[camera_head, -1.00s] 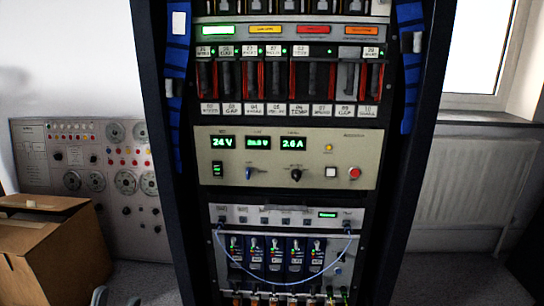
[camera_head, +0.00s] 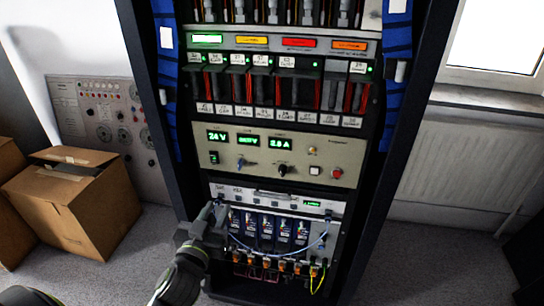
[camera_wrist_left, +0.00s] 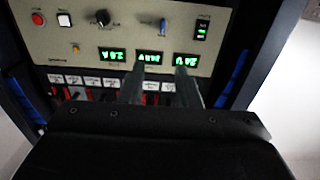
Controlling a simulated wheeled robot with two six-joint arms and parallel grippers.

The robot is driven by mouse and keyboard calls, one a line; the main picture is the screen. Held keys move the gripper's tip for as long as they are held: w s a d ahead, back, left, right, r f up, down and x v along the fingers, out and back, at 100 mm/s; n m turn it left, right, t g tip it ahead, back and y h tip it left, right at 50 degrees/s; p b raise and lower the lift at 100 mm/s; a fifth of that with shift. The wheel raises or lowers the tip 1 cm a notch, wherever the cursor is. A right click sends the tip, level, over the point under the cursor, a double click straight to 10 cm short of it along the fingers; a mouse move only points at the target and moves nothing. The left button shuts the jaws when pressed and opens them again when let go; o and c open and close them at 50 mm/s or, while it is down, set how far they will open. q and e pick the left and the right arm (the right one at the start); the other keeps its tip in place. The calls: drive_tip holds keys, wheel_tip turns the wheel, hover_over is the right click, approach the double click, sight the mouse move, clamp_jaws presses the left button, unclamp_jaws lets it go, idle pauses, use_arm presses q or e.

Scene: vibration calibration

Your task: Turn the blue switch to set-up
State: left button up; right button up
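The blue switch (camera_head: 240,162) is a small blue knob on the beige panel (camera_head: 330,178), below the green number displays, left of a black knob (camera_head: 283,170). It also shows in the left wrist view (camera_wrist_left: 163,26), where the panel appears upside down. My left gripper (camera_head: 212,211) is below and left of the switch, in front of the lower module, apart from the switch. In the left wrist view its two fingers (camera_wrist_left: 161,76) are spread with nothing between them; the switch lies beyond their tips. My right gripper is not in view.
The panel also carries a red button (camera_head: 337,173) and a white button (camera_head: 315,170). A blue cable (camera_head: 285,253) hangs across the lower module. The dark rack frame (camera_head: 150,100) borders the panel. Cardboard boxes (camera_head: 75,205) stand on the floor at left.

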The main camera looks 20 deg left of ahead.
use_arm(q)
approach(238, 166)
drive_tip(key=x, duration=0.9)
drive_tip(key=shift+w+p, duration=0.25)
drive_tip(key=shift+p, duration=0.15)
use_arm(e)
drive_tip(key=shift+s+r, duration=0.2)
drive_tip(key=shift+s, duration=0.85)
use_arm(q)
clamp_jaws()
